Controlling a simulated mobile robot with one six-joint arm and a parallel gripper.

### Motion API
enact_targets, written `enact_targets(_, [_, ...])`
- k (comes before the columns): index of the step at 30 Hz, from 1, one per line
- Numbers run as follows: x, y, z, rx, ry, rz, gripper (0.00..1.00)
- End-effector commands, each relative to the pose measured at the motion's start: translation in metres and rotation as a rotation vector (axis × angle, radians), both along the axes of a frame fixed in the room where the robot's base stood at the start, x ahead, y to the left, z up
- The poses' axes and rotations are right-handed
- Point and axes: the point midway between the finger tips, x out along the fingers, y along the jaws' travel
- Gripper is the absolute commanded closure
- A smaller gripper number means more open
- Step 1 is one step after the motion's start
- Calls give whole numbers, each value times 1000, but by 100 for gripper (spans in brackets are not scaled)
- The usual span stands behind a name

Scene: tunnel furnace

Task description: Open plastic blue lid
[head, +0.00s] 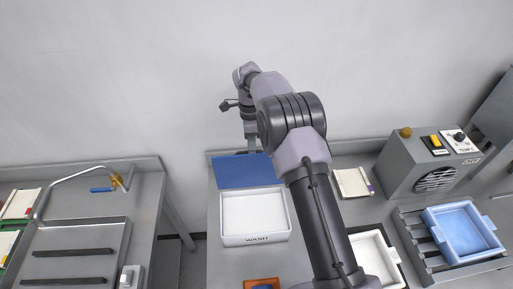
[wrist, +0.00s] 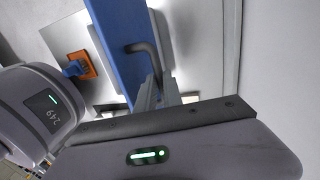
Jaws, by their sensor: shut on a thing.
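The blue lid (head: 243,172) stands raised along the back edge of the white box marked WASH (head: 255,240); the box's inside shows open in front of it. In the wrist view the lid (wrist: 122,42) is seen nearly edge-on as a long blue strip with a dark grey bent handle (wrist: 143,47). My gripper (head: 249,150) is at the lid's top edge, on the far side near the wall. In the wrist view my gripper (wrist: 157,92) is shut on the handle; the exact finger contact is partly hidden.
An orange tray with something blue (head: 262,284) lies in front of the box. To the right are a white tray (head: 392,240), a grey control unit (head: 425,165) and a light-blue tub (head: 465,232). A metal sink counter (head: 145,215) stands left across a gap. The wall is close behind.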

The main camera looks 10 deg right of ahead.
Motion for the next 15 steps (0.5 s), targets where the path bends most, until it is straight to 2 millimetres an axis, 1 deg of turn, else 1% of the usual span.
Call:
enact_targets(9, [17,1,-8,2,4,1,100])
enact_targets(15, [23,2,-10,3,4,1,100])
